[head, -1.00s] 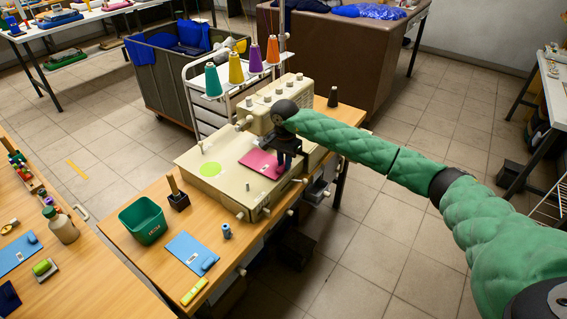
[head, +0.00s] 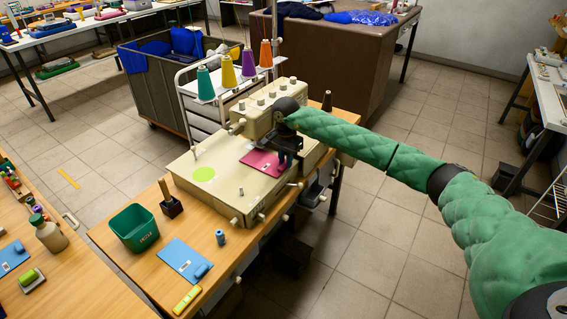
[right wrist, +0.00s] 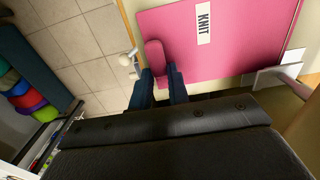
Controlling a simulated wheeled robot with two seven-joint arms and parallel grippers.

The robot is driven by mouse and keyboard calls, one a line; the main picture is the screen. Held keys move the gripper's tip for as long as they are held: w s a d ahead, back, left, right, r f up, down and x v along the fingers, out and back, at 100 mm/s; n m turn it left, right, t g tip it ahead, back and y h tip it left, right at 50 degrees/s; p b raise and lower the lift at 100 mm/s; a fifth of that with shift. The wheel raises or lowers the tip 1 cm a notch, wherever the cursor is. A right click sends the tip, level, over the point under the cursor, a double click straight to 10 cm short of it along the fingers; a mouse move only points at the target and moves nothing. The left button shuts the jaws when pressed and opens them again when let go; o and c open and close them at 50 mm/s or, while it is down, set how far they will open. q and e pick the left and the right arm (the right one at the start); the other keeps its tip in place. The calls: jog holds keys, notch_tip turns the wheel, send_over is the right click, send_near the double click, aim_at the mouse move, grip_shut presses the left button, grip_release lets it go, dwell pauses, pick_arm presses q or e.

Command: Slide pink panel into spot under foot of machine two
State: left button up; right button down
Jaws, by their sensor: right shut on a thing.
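The pink panel (head: 263,163) lies flat on the cream bed (head: 225,200) of the sewing machine. In the right wrist view the pink panel (right wrist: 230,45) carries a white label reading KNIT and has a rounded pink tab at its edge. My right gripper (head: 287,160) is at the right edge of the panel, below the machine head. In the right wrist view the fingers of my right gripper (right wrist: 163,80) are shut on the pink tab. The machine's foot is hidden behind my gripper and arm. My left gripper is not in view.
Thread cones (head: 229,77) stand on a rack behind the machine. A green bin (head: 135,228), a blue panel (head: 184,259) and a small blue spool (head: 220,237) sit on the table in front.

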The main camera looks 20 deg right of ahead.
jog(key=shift+w+d, duration=0.25)
dwell(0.3)
jog(key=shift+w+d+b, duration=0.5)
jog(key=shift+d+b, duration=0.2)
jog(key=shift+f+b, duration=0.15)
jog(key=shift+b, duration=0.2)
dwell(0.3)
jog(key=c, duration=0.6)
grip_release()
jog(key=shift+r+p, duration=0.55)
jog(key=shift+r, duration=2.95)
